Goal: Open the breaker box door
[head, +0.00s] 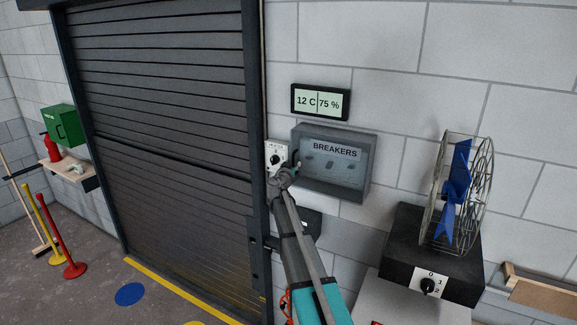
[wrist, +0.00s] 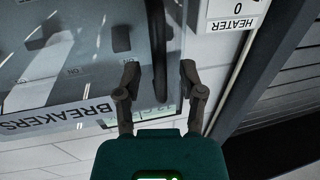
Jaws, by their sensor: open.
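The breaker box (head: 370,165) is a grey wall box with a see-through front marked BREAKERS; its door looks shut. In the wrist view the picture is upside down, and the door (wrist: 60,75) fills the left side, with dark switches behind it. A dark upright bar, which looks like the door handle (wrist: 159,45), runs along the door's edge. My gripper (wrist: 160,72) is open, its two fingers on either side of the bar's end; I cannot tell whether they touch it. In the head view my gripper (head: 287,172) is at the box's left edge and hides part of it.
A heater switch panel (head: 275,155) is just left of the box; its label (wrist: 236,8) shows in the wrist view. A display (head: 320,102) hangs above. A caged fan (head: 458,195) on a black base stands right. A dark roller shutter (head: 165,130) is at left.

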